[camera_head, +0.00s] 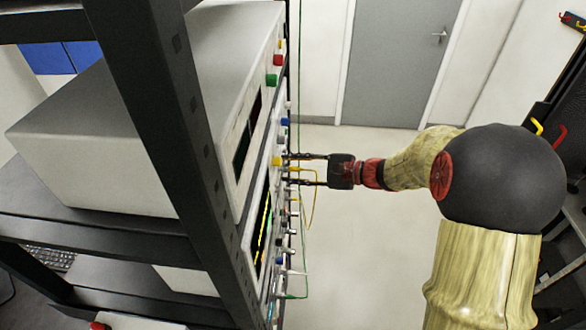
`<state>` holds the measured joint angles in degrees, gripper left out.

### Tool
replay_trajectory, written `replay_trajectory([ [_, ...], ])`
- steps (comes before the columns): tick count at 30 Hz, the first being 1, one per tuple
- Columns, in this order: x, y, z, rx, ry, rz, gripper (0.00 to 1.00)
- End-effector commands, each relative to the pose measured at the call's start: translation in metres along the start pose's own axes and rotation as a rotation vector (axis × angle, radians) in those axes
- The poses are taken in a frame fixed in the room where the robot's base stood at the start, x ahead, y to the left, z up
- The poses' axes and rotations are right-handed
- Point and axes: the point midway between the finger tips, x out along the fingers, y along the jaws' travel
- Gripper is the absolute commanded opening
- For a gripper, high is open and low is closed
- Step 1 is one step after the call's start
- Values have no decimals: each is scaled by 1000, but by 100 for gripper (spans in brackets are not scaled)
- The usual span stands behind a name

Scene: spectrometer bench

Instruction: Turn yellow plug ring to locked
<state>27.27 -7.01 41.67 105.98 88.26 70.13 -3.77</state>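The yellow plug (277,161) sits on the front panel of the rack instrument, at the left of my gripper. A yellow cable (313,197) hangs in a loop beside the panel. My gripper (288,169) points left at the panel, with its two fingers spread apart and a clear gap between them. The upper fingertip is close to the yellow plug; I cannot tell whether it touches. The plug's ring and its turned position are too small to make out. Nothing is visibly held.
A dark rack frame (180,110) stands at left, holding a large grey instrument (150,110) and a lower one with a lit screen (262,228). Red, green and blue knobs or plugs and green cables (304,265) line the panel. The floor (360,260) at right is clear.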

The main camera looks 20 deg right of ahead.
Motion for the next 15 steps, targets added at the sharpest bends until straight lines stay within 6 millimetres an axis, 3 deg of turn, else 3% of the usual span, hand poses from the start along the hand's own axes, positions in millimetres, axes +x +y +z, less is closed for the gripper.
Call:
replay_trajectory([
  [3, 0, 0, 0, 0, 0, 0, 35],
  [15, 0, 0, 0, 0, 0, 0, 12],
])
